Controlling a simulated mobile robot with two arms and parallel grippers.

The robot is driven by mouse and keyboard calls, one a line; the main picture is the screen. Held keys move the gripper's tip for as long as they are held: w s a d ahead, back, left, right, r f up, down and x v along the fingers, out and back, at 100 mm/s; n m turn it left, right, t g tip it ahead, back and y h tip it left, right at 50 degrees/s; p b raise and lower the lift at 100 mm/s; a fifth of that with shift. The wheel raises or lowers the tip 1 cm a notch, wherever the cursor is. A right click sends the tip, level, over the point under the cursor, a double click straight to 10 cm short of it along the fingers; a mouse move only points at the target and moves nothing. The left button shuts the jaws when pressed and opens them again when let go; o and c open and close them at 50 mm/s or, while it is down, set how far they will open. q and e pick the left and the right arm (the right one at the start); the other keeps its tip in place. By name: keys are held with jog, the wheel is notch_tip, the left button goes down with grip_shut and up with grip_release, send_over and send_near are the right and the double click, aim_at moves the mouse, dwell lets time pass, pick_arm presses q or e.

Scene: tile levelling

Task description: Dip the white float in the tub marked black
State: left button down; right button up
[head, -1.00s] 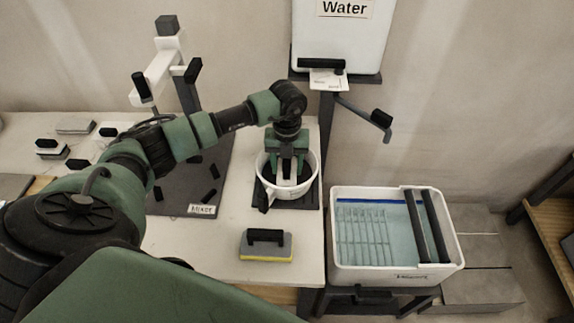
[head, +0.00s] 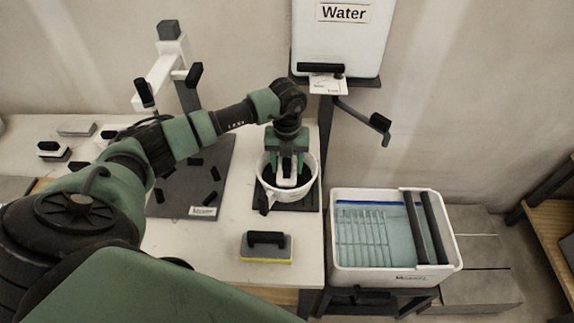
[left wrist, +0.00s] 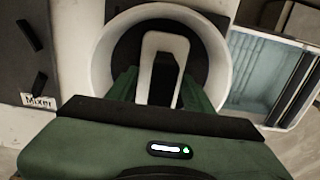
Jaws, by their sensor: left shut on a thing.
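My left gripper (head: 288,172) points down into a white bucket (head: 262,186). It is shut on a white arched loop, which shows clearly between the fingers in the left wrist view (left wrist: 165,42). The loop stands inside the bucket's rim; I cannot tell whether it is joined to the bucket. The bucket's inside looks dark. A white tub of water (head: 347,274) stands at the right, its front label too small to read. A float with a black handle, grey top and yellow edge (head: 266,250) lies on the table. Small white blocks with black handles (head: 53,150) sit at the far left.
A dark pad (head: 175,206) with black pegs and a label, reading "Mixer" in the wrist view, lies left of the bucket. A white container labelled "Water" (head: 340,40) stands behind. Two black rollers (head: 428,225) cross the tub. The table's right edge is beside the bucket.

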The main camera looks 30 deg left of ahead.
pick_arm(q)
notch_tip(320, 180, up, 10)
jog(key=p, duration=0.6)
jog(key=shift+r+p, duration=0.25)
jog(key=shift+p, duration=0.1)
